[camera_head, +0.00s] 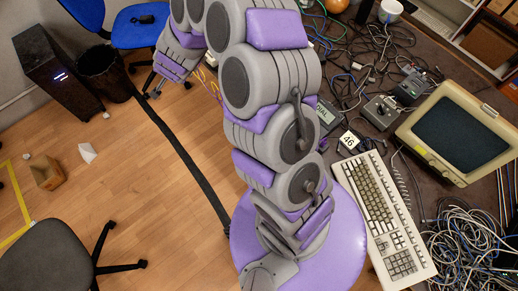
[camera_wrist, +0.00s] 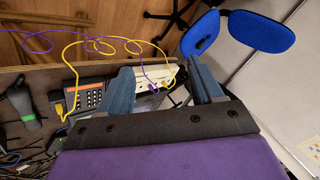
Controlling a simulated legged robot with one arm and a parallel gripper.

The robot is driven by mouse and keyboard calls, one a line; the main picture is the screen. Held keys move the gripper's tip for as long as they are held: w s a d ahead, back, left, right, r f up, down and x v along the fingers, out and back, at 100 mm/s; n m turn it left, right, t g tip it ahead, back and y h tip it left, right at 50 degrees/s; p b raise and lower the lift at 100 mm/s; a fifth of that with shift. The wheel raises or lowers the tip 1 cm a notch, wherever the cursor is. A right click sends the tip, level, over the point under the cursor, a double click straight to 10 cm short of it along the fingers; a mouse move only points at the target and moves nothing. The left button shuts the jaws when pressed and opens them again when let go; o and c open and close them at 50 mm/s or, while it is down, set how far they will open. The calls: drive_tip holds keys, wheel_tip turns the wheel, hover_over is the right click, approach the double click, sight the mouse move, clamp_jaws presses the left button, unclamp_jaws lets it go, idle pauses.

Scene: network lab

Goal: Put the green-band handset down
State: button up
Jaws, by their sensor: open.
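My gripper (camera_wrist: 165,85) is open in the wrist view, its two dark blue fingers spread apart with nothing clearly held between them. In the head view my gripper (camera_head: 154,88) is at the upper left, past the desk's left side, and its tips are small. A dark handset-like object (camera_wrist: 22,103) lies at the left of the wrist view, with what looks like a greenish part; I cannot tell for sure that it is the green-band handset. It is apart from the fingers.
A keypad device (camera_wrist: 92,97) and a pale box (camera_wrist: 150,78) with yellow and purple cables lie beyond the fingers. A blue chair (camera_head: 135,30) stands near the gripper. The desk holds a keyboard (camera_head: 380,205), a monitor (camera_head: 462,135) and tangled cables (camera_head: 465,240). The wooden floor (camera_head: 150,185) has clear room.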

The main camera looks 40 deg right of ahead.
drive_tip(key=s+a+r+n+g+y, duration=0.1)
drive_tip(key=s+a+r+n+y, duration=0.1)
drive_tip(key=s+a+r+n, duration=0.35)
drive_tip(key=s+a+r+n+g+y, duration=0.2)
drive_tip(key=s+a+r+y, duration=0.15)
drive_tip(key=s+r, duration=0.45)
drive_tip(key=s+d+n+g+h, duration=0.1)
drive_tip(key=s+d, duration=0.3)
drive_tip(key=s, duration=0.6)
drive_tip(key=s+d+r+n+g+h, duration=0.1)
drive_tip(key=s+d+g+h, duration=0.1)
drive_tip(key=s, duration=0.9)
drive_tip(key=s+d+r+n+g+h, duration=0.1)
drive_tip(key=s+d+g+h, duration=0.1)
drive_tip(key=s+d, duration=0.4)
drive_tip(key=s+g, duration=0.1)
drive_tip(key=s, duration=0.4)
drive_tip(key=shift+s+d+r+g+h, duration=0.15)
drive_tip(key=shift+s+r+g+h, duration=0.1)
drive_tip(key=shift+g+h, duration=0.15)
drive_tip(key=shift+w+f+b, duration=0.1)
drive_tip(key=shift+f+b, duration=0.5)
